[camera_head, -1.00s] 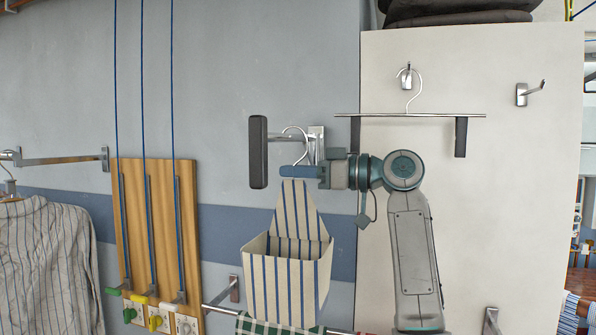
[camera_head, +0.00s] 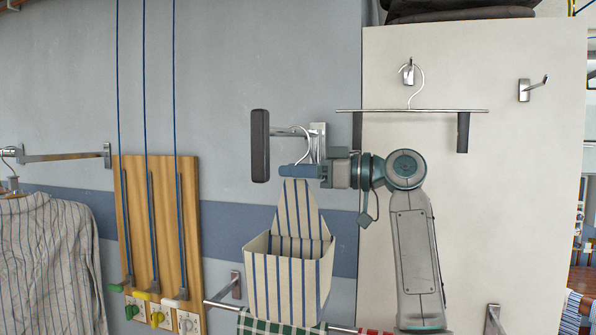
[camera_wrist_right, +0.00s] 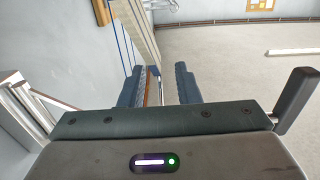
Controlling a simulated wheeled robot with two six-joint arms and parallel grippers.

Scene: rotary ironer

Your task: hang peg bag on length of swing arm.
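The peg bag (camera_head: 288,285), cream with blue stripes and an open front pocket, hangs upright below a metal hook (camera_head: 304,140). The hook's curve appears to lie over the short metal swing arm (camera_head: 284,134), between its wall bracket and the dark upright pad (camera_head: 260,146) at its free end. My right gripper (camera_head: 298,171) is level at the top of the bag, just below the swing arm. My left gripper is not in view.
A hanger rail (camera_head: 410,111) hangs from a hook on the white panel at right. A wooden board (camera_head: 160,225) with cords stands left. A striped shirt (camera_head: 45,260) hangs at far left. A towel rail (camera_head: 345,329) runs below the bag.

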